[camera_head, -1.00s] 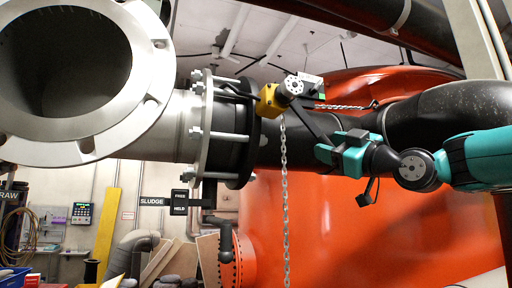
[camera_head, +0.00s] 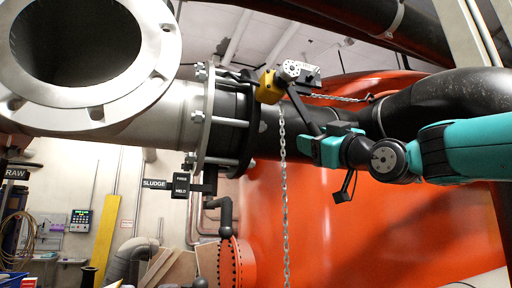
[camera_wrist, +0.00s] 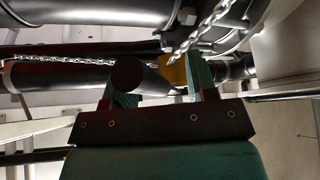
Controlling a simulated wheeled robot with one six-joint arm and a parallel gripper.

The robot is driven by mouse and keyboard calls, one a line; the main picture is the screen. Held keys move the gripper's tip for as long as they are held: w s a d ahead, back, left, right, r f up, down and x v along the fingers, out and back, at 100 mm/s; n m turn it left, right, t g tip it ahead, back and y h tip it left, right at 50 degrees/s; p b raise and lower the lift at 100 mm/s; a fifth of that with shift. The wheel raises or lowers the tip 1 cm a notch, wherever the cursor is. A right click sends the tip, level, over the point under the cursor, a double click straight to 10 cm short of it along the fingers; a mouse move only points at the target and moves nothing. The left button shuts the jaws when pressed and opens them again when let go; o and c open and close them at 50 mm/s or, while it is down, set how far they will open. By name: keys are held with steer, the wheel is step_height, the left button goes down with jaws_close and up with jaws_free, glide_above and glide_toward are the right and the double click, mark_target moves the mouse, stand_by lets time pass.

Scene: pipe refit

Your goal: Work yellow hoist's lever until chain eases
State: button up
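The yellow hoist (camera_head: 269,87) hangs at the flanged pipe joint, with its pale round hub (camera_head: 294,70) on top. Its dark lever (camera_head: 304,112) slants down to the right from the hub. A chain (camera_head: 284,190) hangs below the hoist. My gripper (camera_head: 312,150) is at the lever's lower end. In the wrist view, the lever's round dark end (camera_wrist: 128,74) stands in front of the left finger. The fingers are apart, with the yellow hoist body (camera_wrist: 174,74) showing through the gap. Whether a finger touches the lever is unclear.
A dark pipe (camera_head: 440,100) runs behind my arm, before a large orange tank (camera_head: 350,220). A big open grey flange (camera_head: 150,85) fills the upper left. Another chain (camera_head: 338,98) runs right from the hoist.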

steer(key=s+a+f+m+t+h+b, duration=0.1)
steer(key=s+a+f+m+h+b, duration=0.15)
steer(key=a, duration=0.35)
steer(key=s+d+f+m+b, duration=0.1)
steer(key=s+d+f+b, duration=0.2)
steer(key=s+b, duration=0.3)
steer(key=shift+s+d+f+t+b, duration=0.25)
steer(key=shift+d+f+t+b, duration=0.05)
steer(key=shift+b, duration=1.05)
steer(key=shift+y, duration=0.25)
